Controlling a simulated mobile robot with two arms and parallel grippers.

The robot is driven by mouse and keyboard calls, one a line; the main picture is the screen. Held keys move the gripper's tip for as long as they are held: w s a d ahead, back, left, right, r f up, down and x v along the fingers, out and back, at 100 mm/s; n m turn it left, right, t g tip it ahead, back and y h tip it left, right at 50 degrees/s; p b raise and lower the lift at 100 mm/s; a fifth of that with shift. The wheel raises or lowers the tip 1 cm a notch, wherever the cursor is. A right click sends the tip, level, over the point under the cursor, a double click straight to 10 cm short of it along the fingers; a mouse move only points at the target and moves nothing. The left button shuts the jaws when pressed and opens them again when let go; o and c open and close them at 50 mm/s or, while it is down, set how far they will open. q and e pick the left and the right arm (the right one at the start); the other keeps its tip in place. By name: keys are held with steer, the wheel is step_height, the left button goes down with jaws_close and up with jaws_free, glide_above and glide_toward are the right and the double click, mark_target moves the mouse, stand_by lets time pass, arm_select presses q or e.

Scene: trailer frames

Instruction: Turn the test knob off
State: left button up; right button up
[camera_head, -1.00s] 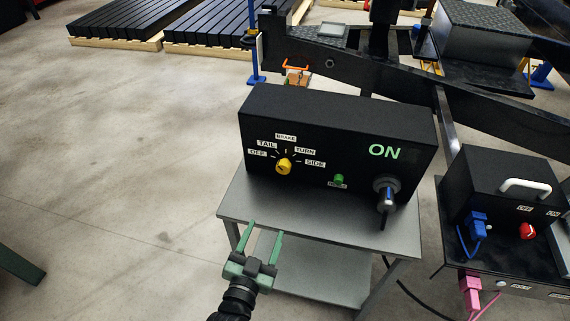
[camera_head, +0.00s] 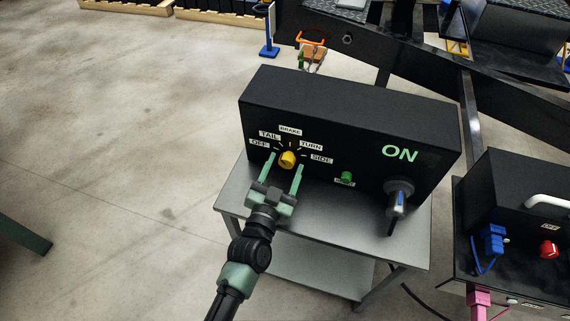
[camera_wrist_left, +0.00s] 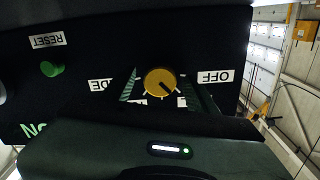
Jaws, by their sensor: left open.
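The yellow test knob (camera_head: 288,159) is on the front of a black box (camera_head: 350,125), amid the labels OFF, TAIL, BRAKE, TURN and SIDE. My left gripper (camera_head: 284,168) is open in front of the knob, its green fingers on either side of it. In the left wrist view the knob (camera_wrist_left: 160,83) sits between the two fingers (camera_wrist_left: 165,90), with a dark pointer line on its face and the OFF label (camera_wrist_left: 215,76) to its right. I cannot tell whether the fingers touch it. My right gripper is not in view.
The box stands on a grey cart (camera_head: 240,195). A second black box (camera_head: 515,200) with a red knob (camera_head: 548,249) is at right.

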arm_select(q)
steer(key=shift+w+d, duration=0.1)
steer(key=shift+w, duration=0.2)
jaws_close()
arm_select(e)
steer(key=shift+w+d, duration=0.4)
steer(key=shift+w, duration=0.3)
arm_select(q)
steer(key=shift+r+n, duration=0.1)
steer(key=shift+n, duration=0.2)
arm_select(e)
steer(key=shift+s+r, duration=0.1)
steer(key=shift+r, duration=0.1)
arm_select(q)
steer(key=n+p, duration=0.1)
steer(key=n, duration=0.1)
steer(key=shift+n, duration=0.3)
steer(key=n, duration=0.3)
steer(key=shift+p, duration=0.4)
steer(key=shift+n, duration=0.8)
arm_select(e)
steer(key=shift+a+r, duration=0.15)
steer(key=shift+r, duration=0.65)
